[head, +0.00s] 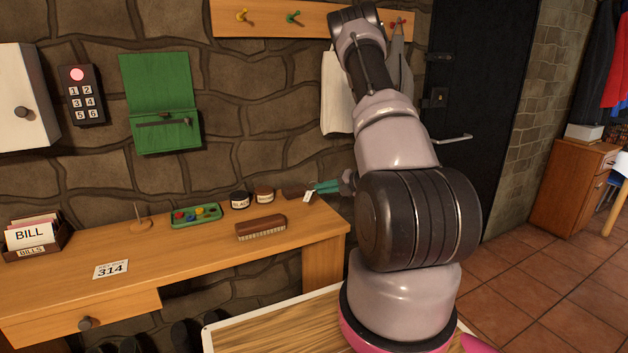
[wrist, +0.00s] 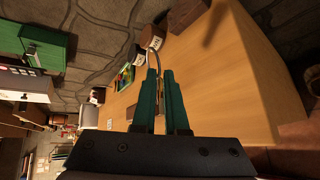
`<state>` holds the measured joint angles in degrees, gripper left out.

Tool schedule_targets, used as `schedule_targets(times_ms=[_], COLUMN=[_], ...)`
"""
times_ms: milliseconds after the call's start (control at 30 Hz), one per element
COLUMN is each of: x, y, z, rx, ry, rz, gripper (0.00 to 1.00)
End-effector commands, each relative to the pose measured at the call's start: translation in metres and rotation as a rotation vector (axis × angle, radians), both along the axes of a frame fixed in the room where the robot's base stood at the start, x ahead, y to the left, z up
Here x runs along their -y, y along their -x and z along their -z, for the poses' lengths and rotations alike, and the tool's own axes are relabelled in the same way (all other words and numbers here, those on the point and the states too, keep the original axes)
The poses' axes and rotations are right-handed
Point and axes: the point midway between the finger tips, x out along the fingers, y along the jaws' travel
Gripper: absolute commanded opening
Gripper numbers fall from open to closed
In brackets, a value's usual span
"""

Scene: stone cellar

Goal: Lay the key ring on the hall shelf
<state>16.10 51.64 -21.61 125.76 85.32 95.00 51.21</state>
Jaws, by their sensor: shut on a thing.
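My gripper (head: 327,187) reaches over the back right of the wooden hall shelf (head: 170,255), its teal fingers pointing left. In the wrist view my gripper (wrist: 158,75) is shut on the key ring (wrist: 154,62), whose thin grey loop shows between and beyond the fingertips. In the head view a small white tag (head: 308,197) hangs at the fingertips, seemingly part of the key ring. The keys are not clearly seen. I cannot tell whether the key ring touches the shelf (wrist: 225,85).
A dark brown block (head: 294,192) lies behind the fingertips, beside two jars (head: 239,200) (head: 264,196). A brush (head: 261,228) lies in front. A green tray (head: 196,215), a spike stand (head: 140,222) and a bill holder (head: 38,240) stand further left. The right front of the shelf is bare.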

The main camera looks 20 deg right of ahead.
Motion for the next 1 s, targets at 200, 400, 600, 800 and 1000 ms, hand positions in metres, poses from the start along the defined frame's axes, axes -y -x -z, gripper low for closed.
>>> schedule_targets(times_ms=[200, 400, 600, 800, 1000], x=[0.001, 0.001, 0.0, 0.0, 0.0], y=[0.001, 0.0, 0.001, 0.0, 0.0], z=[0.011, 0.027, 0.043, 0.057, 0.065], rx=[-0.006, -0.004, -0.005, -0.003, -0.002], ry=[-0.004, -0.003, -0.004, -0.003, -0.002], rz=[0.001, 0.001, 0.0, 0.0, 0.0], gripper=[0.0, 0.0, 0.0, 0.0, 0.0])
